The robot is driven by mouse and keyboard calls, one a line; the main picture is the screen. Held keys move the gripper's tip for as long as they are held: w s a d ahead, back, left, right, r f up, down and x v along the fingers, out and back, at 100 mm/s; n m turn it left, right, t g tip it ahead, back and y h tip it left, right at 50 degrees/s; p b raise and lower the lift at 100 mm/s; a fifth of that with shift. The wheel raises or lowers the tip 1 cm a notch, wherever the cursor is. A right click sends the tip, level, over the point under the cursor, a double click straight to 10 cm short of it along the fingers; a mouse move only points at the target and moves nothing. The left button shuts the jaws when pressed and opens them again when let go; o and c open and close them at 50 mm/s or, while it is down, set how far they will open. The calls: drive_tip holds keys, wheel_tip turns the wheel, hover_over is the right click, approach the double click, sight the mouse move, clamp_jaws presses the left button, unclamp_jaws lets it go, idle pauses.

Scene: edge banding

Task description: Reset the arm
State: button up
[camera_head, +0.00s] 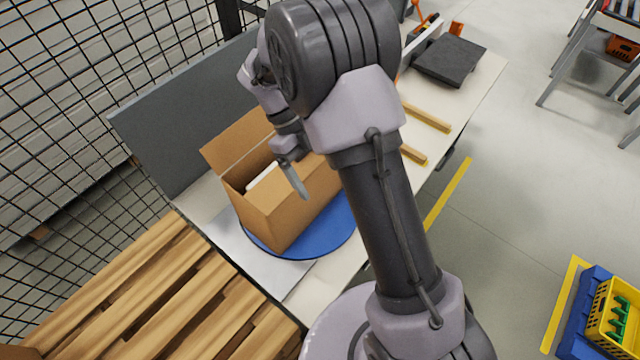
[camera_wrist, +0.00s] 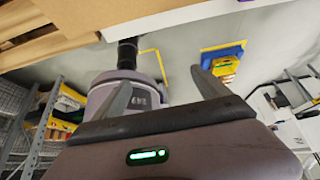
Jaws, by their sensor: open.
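My arm rises from the bottom right of the head view and bends over at the top. My gripper (camera_head: 292,172) hangs over the open cardboard box (camera_head: 283,212). Only part of the gripper shows there, with one finger clear. In the wrist view my gripper (camera_wrist: 162,90) has its two fingers spread wide, with nothing between them. The box stands on a blue round disc (camera_head: 325,240) on the table. A white item (camera_head: 262,176) shows inside the box.
A grey panel (camera_head: 185,125) and a black mesh fence (camera_head: 60,100) stand behind the table. A wooden pallet (camera_head: 160,290) is at the lower left. Wooden strips (camera_head: 428,117) and a dark slab (camera_head: 450,60) lie farther along the table. A yellow crate (camera_head: 613,315) stands on the right.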

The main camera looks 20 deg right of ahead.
drive_tip(key=shift+s+d+r, duration=0.1)
drive_tip(key=shift+s+r, duration=0.05)
drive_tip(key=shift+s, duration=1.05)
drive_tip(key=s+f+n+t+y+b, duration=0.2)
drive_tip(key=s+n+b, duration=0.3)
drive_tip(key=n+b, duration=0.3)
drive_tip(key=s+f+n+t+y+b, duration=0.1)
drive_tip(key=s+f+n+t+b, duration=0.3)
drive_tip(key=n+b, duration=0.4)
drive_tip(key=s+a+f+n+t+y+b, duration=0.1)
drive_tip(key=s+n+t+b, duration=0.3)
drive_tip(key=n+b, duration=0.4)
drive_tip(key=s+f+y+b, duration=0.1)
drive_tip(key=b, duration=0.3)
drive_tip(key=shift+s+f+t+y, duration=0.3)
drive_tip(key=shift+f+t, duration=0.1)
drive_tip(key=shift+c, duration=0.4)
